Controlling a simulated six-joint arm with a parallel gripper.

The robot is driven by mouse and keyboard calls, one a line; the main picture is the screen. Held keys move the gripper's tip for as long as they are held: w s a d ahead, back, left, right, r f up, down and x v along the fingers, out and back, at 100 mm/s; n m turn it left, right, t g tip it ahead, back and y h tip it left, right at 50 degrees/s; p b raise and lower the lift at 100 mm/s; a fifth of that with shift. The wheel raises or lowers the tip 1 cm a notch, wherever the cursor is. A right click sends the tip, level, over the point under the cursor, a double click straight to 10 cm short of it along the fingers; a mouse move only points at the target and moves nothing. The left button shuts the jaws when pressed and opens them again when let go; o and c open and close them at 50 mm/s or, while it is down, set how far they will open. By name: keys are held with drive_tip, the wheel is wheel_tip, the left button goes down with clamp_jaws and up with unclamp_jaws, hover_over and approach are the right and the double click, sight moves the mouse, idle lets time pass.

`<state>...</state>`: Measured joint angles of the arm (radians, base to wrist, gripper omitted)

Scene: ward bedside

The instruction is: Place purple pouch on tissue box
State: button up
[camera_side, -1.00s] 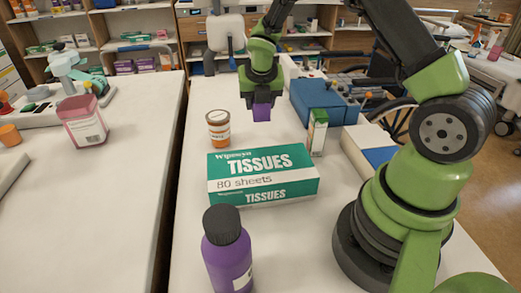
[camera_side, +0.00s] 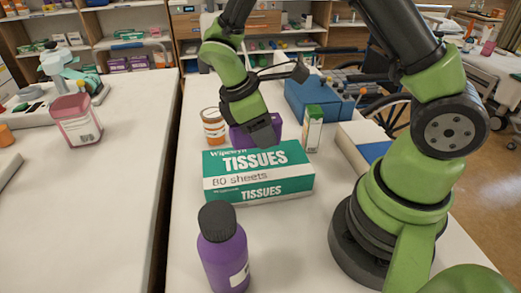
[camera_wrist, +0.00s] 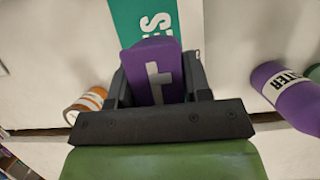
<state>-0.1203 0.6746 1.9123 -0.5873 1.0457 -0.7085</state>
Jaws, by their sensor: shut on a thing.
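My gripper (camera_side: 258,132) is shut on the purple pouch (camera_side: 236,136), close to the far top edge of the tissue box. In the wrist view the purple pouch (camera_wrist: 155,58) with a pale mark sits between the two dark fingers of my gripper (camera_wrist: 158,85). The green and white tissue box (camera_side: 258,180) lies flat on the table; its green part (camera_wrist: 128,20) shows beyond the pouch in the wrist view. My gripper hides part of the pouch in the side view. I cannot tell whether the pouch touches the box.
An orange-and-white pill bottle (camera_side: 212,128) stands just behind the box's left end. A small green-and-white carton (camera_side: 313,130) stands behind its right end. A purple bottle with a black cap (camera_side: 222,250) stands in front. A blue box (camera_side: 312,98) is farther back.

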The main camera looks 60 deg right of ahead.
sight(262, 160)
drive_tip(key=shift+f, duration=2.4)
drive_tip(key=shift+f, duration=0.15)
drive_tip(key=o, duration=0.9)
drive_tip(key=shift+o, duration=0.2)
